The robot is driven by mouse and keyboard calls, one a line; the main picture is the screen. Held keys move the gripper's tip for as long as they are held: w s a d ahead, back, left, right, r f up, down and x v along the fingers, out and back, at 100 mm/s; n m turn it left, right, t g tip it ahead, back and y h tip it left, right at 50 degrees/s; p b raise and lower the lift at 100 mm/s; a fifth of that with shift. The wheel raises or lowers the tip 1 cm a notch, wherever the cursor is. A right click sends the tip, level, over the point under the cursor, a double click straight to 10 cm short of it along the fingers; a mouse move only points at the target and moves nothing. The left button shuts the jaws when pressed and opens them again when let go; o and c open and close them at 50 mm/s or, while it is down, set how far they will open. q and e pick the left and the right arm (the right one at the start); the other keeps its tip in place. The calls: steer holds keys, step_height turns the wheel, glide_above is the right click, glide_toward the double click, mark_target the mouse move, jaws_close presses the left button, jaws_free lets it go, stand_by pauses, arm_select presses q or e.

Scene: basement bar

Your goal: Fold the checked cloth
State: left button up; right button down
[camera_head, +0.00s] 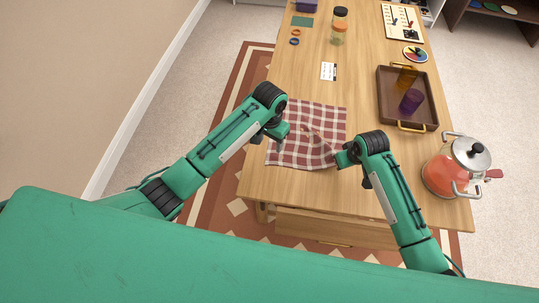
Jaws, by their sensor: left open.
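The red and white checked cloth (325,119) lies on the wooden table, mostly spread out, with a raised, rumpled part near its middle and front right. My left gripper (286,133) is open over the left part of the cloth and hides some of it. My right gripper (340,159) is at the cloth's front right corner. Its fingers are small and partly hidden by my own arm, so I cannot tell whether they are shut on the cloth.
A brown tray (386,101) with a purple cup (411,100) and an amber cup (406,76) stands right of the cloth. A pot (443,175) of orange-red contents is at the right edge.

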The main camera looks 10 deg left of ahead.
mark_target(269, 161)
arm_select(q)
steer(key=shift+f, duration=4.55)
steer(key=shift+f, duration=0.1)
steer(key=shift+c, duration=0.5)
steer(key=shift+a, duration=0.1)
jaws_close()
steer(key=shift+r, duration=2.5)
